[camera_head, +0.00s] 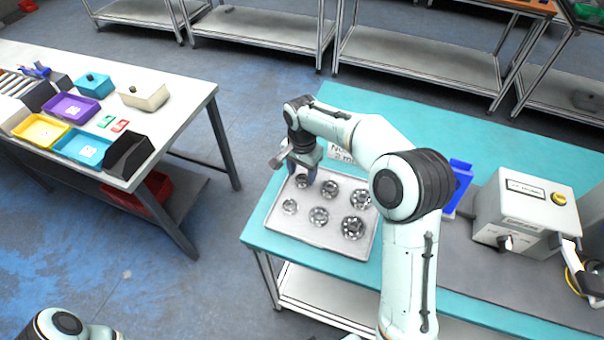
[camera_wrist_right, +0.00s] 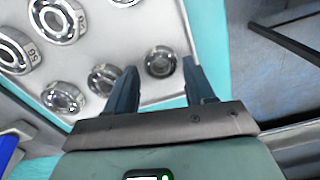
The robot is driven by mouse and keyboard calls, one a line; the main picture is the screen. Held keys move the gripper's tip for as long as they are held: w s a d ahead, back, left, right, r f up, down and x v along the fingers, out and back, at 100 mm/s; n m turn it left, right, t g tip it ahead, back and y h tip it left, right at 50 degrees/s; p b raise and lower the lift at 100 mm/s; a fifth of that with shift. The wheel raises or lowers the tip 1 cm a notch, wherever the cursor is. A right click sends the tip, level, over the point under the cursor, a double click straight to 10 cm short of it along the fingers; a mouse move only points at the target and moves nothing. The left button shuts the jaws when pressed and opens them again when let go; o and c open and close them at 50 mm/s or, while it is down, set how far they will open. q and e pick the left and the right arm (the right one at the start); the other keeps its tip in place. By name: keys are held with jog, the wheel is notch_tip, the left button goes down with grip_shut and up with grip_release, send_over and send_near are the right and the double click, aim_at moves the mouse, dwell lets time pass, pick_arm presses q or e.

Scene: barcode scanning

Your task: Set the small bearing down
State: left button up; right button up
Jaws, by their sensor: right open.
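The small bearing (camera_wrist_right: 160,62) lies on a light grey tray (camera_head: 265,224), in the tray's corner beside my right gripper. It also shows in the head view (camera_head: 301,182), partly behind the gripper. My right gripper (camera_wrist_right: 160,72) is open, its two dark fingers on either side of the small bearing in the picture, with a gap to each. I cannot tell the exact height of the fingertips above the tray. In the head view the right gripper (camera_head: 309,176) points down at the tray's back left corner. My left gripper is out of view.
Several larger metal bearings (camera_head: 352,227) stand in two rows on the tray. The tray is on a turquoise table (camera_head: 480,160). A blue holder (camera_head: 459,178) and a grey machine box (camera_head: 523,212) stand to the right. A white table (camera_head: 180,95) with coloured bins is at left.

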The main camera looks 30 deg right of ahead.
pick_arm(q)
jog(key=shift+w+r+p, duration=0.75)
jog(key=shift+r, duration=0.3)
pick_arm(e)
notch_tip(320, 180, up, 10)
jog(key=shift+r, duration=0.2)
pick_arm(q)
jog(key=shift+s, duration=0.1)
pick_arm(e)
jog(key=shift+f, duration=0.1)
